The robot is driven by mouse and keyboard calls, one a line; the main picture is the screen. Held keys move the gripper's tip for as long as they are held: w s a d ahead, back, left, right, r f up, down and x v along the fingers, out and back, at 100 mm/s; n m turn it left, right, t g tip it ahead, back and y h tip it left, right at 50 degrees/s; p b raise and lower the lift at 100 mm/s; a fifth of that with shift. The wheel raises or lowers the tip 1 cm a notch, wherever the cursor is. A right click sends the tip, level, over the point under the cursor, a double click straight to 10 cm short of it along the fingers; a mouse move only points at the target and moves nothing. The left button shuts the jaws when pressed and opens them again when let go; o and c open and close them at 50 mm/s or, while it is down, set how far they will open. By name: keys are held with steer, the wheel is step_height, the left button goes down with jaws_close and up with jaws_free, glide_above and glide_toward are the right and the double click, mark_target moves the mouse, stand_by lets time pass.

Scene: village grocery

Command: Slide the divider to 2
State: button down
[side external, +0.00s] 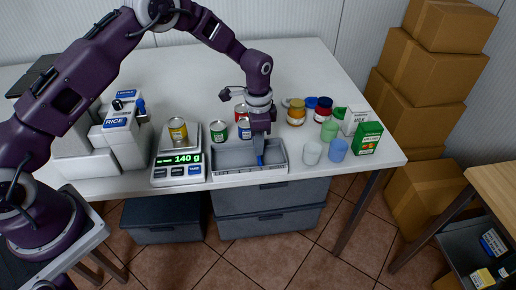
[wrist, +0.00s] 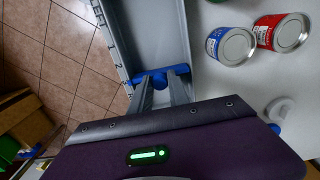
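The blue divider (wrist: 158,76) lies across the grey tray (side external: 228,176), and its left end in the wrist view is by the numbered rim, a little past the 2 mark (wrist: 118,66). In the side view the divider (side external: 260,160) stands in the right half of the tray. My gripper (side external: 260,150) points down into the tray right at the divider. In the wrist view my gripper's fingers (wrist: 162,82) are somewhat apart, with blue of the divider between and around their tips. Whether they press on it I cannot tell.
A scale (side external: 179,167) reading 140 g with a yellow can stands left of the tray. Cans (side external: 219,132) stand behind it. Cups (side external: 312,152), jars and a green box (side external: 366,139) stand to the right. The back of the table is clear.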

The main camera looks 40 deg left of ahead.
steer(key=shift+s+a, duration=1.05)
steer(key=c, duration=1.2)
jaws_free()
steer(key=shift+r, duration=0.1)
step_height(320, 180, up, 7)
